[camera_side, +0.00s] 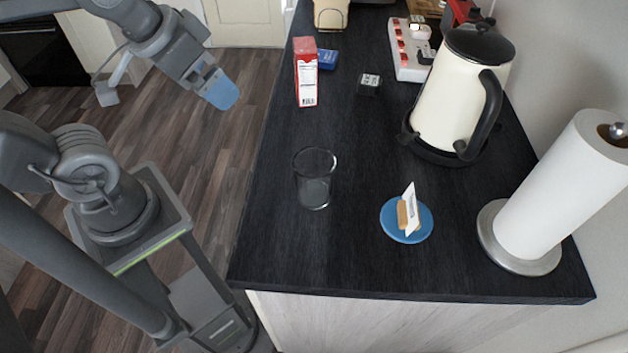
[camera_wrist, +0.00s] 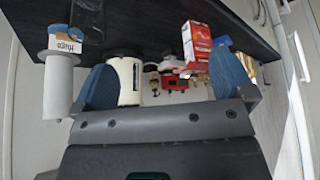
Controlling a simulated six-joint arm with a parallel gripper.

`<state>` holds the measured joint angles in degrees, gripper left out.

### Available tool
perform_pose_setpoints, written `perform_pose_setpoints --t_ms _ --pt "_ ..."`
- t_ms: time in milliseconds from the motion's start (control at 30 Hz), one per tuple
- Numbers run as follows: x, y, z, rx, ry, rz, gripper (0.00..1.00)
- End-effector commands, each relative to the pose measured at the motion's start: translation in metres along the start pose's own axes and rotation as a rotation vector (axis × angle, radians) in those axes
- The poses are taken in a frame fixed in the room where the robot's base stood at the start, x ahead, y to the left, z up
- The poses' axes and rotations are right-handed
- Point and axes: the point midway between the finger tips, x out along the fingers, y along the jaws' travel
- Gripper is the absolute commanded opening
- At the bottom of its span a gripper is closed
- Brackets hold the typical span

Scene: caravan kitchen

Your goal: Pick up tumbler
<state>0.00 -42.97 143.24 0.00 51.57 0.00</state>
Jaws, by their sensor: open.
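The tumbler (camera_side: 314,180) is a clear glass standing upright on the dark countertop (camera_side: 350,255), near its left edge. It looks empty. My gripper (camera_side: 222,92) hangs over the floor, left of the counter and apart from the tumbler. In the wrist view my gripper (camera_wrist: 172,88) shows its two blue fingers spread wide with nothing held between them.
A red and white box (camera_side: 306,72) stands near the counter's left edge. A cream kettle (camera_side: 455,100), a paper towel roll (camera_side: 570,185) and a blue dish (camera_side: 407,228) holding a card are on the right. The counter around the tumbler is clear.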

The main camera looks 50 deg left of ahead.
Motion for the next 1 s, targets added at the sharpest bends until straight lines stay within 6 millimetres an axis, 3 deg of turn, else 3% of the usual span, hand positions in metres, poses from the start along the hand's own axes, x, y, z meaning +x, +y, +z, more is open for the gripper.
perform_pose_setpoints --t_ms 167,367,700,900,1000 --pt "0.0 0.002 -0.003 -0.019 -0.009 0.003 1.0" --pt "0.002 0.023 -0.024 -0.226 -0.111 0.011 1.0" --pt "0.027 0.101 -0.064 -0.786 -0.314 -0.162 1.0" --pt "0.044 0.143 -0.069 -1.026 -0.335 -0.298 1.0" --pt "0.049 0.154 -0.069 -1.091 -0.332 -0.339 1.0"
